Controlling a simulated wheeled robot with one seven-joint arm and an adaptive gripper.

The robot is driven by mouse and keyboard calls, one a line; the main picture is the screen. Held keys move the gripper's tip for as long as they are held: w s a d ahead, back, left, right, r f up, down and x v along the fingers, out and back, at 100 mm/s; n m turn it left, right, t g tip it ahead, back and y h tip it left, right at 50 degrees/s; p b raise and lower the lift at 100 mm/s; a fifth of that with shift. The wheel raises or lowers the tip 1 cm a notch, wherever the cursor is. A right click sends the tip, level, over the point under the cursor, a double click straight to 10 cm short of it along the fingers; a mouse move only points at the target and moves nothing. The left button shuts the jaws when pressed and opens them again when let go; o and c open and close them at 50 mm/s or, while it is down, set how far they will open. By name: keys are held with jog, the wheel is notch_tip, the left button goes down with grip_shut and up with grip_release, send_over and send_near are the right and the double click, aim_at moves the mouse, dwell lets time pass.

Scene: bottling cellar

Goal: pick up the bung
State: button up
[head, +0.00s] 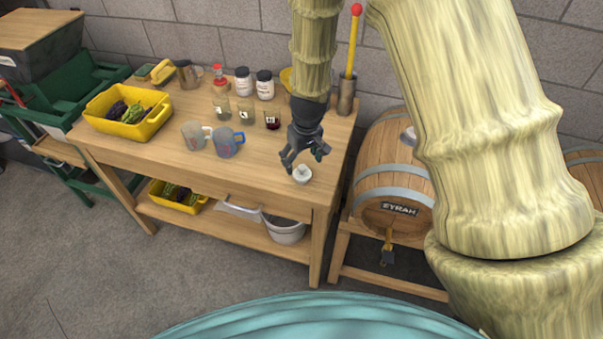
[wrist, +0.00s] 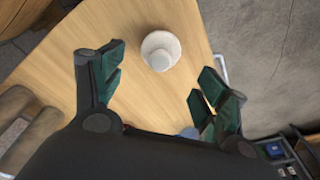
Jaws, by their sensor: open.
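The bung (head: 302,174) is a small pale stopper standing on the wooden table (head: 240,180) near its front right corner. In the wrist view the bung (wrist: 160,50) shows as a white round shape with a wider base, ahead of the fingertips and between their lines. My gripper (head: 303,162) is open and empty, above and just behind the bung in the head view. In the wrist view my gripper (wrist: 160,80) has its two green-padded fingers spread wide, apart from the bung.
Two mugs (head: 228,142) stand left of my gripper. Small glasses (head: 272,120), white jars (head: 264,84) and a yellow crate (head: 127,112) are farther back and left. A metal cylinder (head: 346,97) holds a yellow rod behind. A barrel (head: 394,185) stands right of the table.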

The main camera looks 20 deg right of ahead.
aim_at(303, 168)
jog(key=shift+w+f, duration=0.1)
jog(key=shift+f, duration=0.5)
jog(key=shift+s+d+f+p, duration=0.1)
jog(key=shift+s+f+p, duration=0.1)
jog(key=shift+f+p, duration=1)
jog(key=shift+w+f, duration=0.2)
jog(key=shift+f, duration=1.3)
jog(key=c, duration=1.1)
